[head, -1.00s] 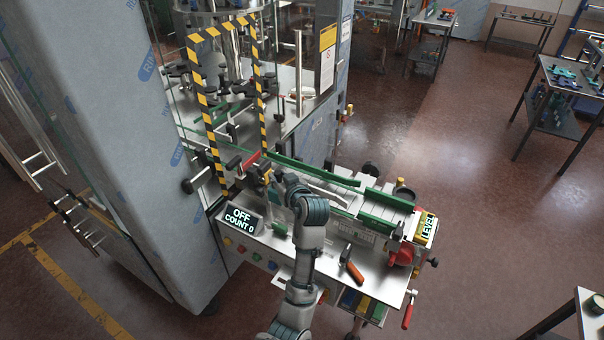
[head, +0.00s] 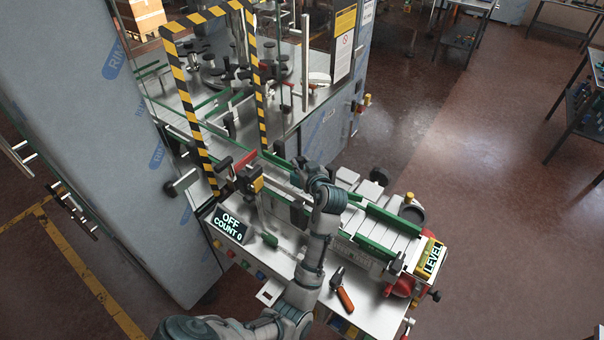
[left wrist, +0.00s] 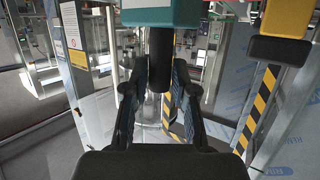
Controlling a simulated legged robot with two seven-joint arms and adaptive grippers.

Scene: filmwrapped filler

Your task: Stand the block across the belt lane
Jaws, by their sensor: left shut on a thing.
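The belt lane (head: 382,229) runs between green side rails on the metal machine table. My left arm reaches over the lane, and its gripper is mostly hidden behind my wrist in the head view. In the left wrist view the left gripper (left wrist: 160,82) has its two fingers closed around a dark upright cylinder (left wrist: 160,58). A teal block-like body (left wrist: 160,14) shows just above that cylinder; whether the two are one piece, I cannot tell. I cannot make out the held thing in the head view. My right gripper is not in view.
A display (head: 229,223) reads OFF, COUNT 0. An orange-handled tool (head: 345,298) lies on the table's front. A yellow LEVEL box (head: 431,257) sits at the right end.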

